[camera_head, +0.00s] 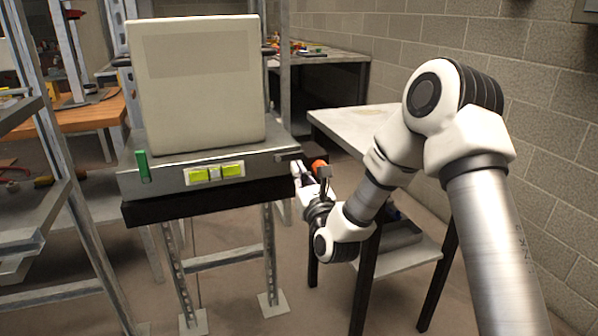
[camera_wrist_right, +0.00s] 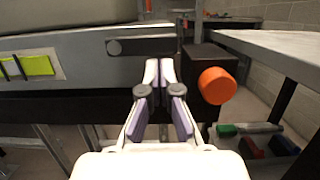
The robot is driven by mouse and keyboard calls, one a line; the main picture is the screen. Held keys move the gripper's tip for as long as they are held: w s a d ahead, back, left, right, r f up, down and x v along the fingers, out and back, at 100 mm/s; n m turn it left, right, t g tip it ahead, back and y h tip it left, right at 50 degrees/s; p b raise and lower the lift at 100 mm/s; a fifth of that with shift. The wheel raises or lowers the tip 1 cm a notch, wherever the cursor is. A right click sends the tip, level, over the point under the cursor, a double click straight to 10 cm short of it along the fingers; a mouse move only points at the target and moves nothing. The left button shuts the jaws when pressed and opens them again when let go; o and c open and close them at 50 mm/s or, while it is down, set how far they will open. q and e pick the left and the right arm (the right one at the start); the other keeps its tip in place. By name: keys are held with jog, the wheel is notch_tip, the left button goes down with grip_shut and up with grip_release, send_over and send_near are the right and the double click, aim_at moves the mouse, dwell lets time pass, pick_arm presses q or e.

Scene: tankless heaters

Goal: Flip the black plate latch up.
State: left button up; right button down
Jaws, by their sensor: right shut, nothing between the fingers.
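The black plate latch (camera_wrist_right: 145,46) is a flat dark bar lying horizontally on the grey metal front panel, with a round pivot at its left end in the right wrist view. In the head view it is a small dark strip (camera_head: 288,157) at the panel's right end. My right gripper (camera_wrist_right: 160,68) is shut and empty, its fingertips in front of the latch's right half and just below it. Contact cannot be told. In the head view the right gripper (camera_head: 298,168) is at the panel's right corner. My left gripper is not in view.
An orange round knob (camera_wrist_right: 217,85) on a dark block is just right of the fingers. A green upright handle (camera_head: 143,166) and yellow-green labels (camera_head: 215,173) are on the panel, under a large beige box (camera_head: 200,85). A white-topped table (camera_head: 350,125) stands right.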

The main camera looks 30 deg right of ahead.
jog(key=shift+r+n, duration=0.1)
jog(key=shift+n, duration=0.2)
jog(key=shift+d+n+y, duration=0.1)
jog(key=shift+n+y, duration=0.2)
jog(key=shift+n, duration=0.3)
